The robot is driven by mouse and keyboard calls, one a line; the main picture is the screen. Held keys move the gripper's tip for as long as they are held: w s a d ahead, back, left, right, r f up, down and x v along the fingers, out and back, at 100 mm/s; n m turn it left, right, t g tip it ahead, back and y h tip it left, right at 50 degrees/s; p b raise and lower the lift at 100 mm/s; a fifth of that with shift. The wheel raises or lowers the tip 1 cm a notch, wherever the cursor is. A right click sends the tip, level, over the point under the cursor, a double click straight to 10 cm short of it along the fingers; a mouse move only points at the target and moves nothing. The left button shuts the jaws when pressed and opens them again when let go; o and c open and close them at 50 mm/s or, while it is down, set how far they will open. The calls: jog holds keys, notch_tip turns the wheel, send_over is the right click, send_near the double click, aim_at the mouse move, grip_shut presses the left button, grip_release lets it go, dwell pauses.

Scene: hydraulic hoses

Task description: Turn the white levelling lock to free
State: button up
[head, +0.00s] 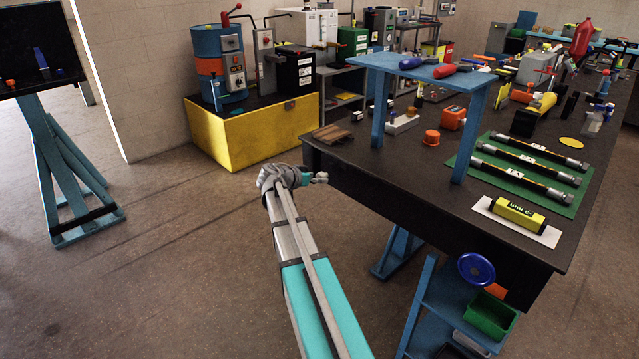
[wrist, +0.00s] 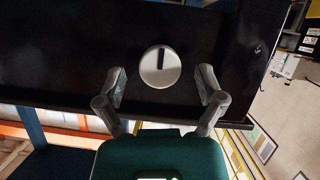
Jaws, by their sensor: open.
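The white levelling lock (wrist: 159,77) is a round disc on a dark panel in the wrist view, with a black bar running from its middle toward its top edge. My gripper (wrist: 163,73) is open, with one grey finger on each side of the disc and gaps between. I see no contact. In the head view, my gripper (head: 320,178) is by the near left side of the black bench (head: 420,215). I cannot make out the lock there.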

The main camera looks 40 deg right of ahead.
jog(key=shift+x, duration=0.9)
jog(key=shift+c, duration=0.2)
jog(key=c, duration=1.1)
jog(key=shift+a, duration=0.2)
jog(key=shift+d, duration=0.1)
